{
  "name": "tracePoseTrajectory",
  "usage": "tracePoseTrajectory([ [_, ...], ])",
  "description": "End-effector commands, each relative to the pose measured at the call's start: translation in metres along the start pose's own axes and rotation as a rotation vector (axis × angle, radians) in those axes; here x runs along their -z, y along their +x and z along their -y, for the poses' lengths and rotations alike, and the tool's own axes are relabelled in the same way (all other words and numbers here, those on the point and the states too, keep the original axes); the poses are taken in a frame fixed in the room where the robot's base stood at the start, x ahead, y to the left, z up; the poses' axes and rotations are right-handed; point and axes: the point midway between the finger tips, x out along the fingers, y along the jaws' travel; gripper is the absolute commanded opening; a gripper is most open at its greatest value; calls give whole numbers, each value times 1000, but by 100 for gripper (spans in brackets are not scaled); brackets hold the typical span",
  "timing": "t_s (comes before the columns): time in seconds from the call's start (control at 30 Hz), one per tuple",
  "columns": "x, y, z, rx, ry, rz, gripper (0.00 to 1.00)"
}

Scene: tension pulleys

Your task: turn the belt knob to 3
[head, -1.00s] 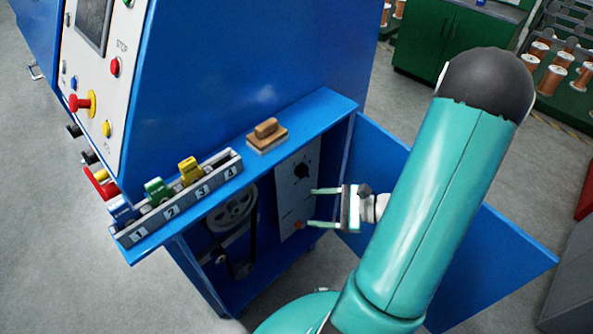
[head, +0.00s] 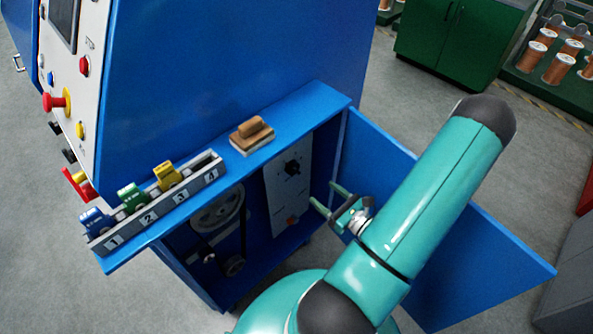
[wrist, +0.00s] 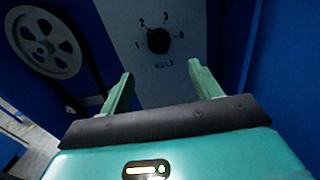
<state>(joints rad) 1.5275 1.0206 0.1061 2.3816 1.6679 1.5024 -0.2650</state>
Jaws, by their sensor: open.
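The black belt knob (head: 292,168) sits on a pale panel inside the open lower cabinet of the blue machine. In the wrist view the knob (wrist: 158,40) has the numbers 1, 2, 3 and 4 around its upper half and the word BELT below. Its pointer is too dark to read clearly. My gripper (head: 325,195) is open and empty, in front of the panel and to the right of the knob in the head view. In the wrist view its two green fingers (wrist: 160,72) are spread below the knob, apart from it.
A pulley wheel (head: 218,212) with a dark belt is left of the panel. The blue door (head: 375,150) stands open at the right. The shelf above holds numbered slots with colored blocks and a wooden-handled block (head: 252,134).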

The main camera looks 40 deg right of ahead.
Motion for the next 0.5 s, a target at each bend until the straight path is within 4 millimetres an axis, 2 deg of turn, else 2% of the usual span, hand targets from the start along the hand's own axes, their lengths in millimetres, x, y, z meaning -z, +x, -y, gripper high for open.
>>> tracePoseTrajectory([
  [0.5,-1,101,0,-6,0,2,63],
])
